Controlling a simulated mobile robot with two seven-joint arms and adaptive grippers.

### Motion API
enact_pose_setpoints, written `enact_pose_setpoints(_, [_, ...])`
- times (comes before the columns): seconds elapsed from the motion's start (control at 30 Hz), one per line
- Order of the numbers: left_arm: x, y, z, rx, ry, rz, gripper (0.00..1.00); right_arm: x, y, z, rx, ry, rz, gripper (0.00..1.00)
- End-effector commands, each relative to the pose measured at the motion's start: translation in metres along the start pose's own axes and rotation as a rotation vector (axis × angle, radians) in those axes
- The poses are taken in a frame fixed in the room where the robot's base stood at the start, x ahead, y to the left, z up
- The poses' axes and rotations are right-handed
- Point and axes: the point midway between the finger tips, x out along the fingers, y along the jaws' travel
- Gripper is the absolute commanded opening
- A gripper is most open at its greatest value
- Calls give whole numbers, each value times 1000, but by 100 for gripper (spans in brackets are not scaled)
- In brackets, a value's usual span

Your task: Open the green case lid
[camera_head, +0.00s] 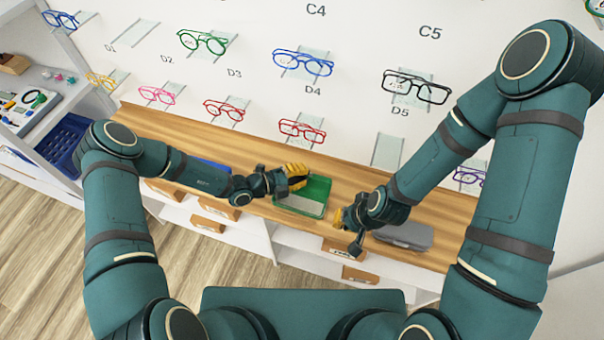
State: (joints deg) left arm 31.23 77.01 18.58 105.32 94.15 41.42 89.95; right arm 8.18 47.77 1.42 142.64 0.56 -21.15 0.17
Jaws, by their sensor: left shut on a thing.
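The green case (318,189) sits on the wooden counter in the middle of the head view. Its lid stands raised at the back, and a paler grey-green inside shows at the front. My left gripper (297,174), with yellow fingers, is at the left part of the lid and is shut on it. The fingers hide the lid's upper left edge. My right gripper (340,217) is just right of the case, close to its right front corner. Its yellow fingertips are small and partly hidden by the wrist, so I cannot tell whether it is open or touches the case.
A grey case (404,236) lies right of my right gripper, and a blue case (212,166) lies partly behind my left forearm. Glasses hang on wall holders behind, including a red pair (302,131). Shelves with brown boxes (208,223) are below the wooden counter (262,160).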

Motion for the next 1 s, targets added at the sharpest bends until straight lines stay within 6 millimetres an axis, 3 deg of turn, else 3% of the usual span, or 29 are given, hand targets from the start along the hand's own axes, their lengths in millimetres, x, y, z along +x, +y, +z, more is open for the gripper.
enact_pose_setpoints(0.43, [-15, 8, -15, 230, 0, -234, 0, 25, 9, 3, 0, -1, 5, 0])
enact_pose_setpoints(0.8, [-18, 5, -18, 263, 0, -264, 0, 26, 8, 3, 0, 0, 5, 0])
enact_pose_setpoints(0.83, [-18, 5, -18, 263, 0, -264, 22, 26, 8, 3, 0, 0, 5, 0])
enact_pose_setpoints(0.9, [-18, 5, -18, 263, 0, -263, 44, 26, 8, 3, 0, 0, 5, 0])
enact_pose_setpoints(1.0, [-18, 6, -18, 262, 0, -263, 44, 26, 8, 3, 0, 0, 5, 0])
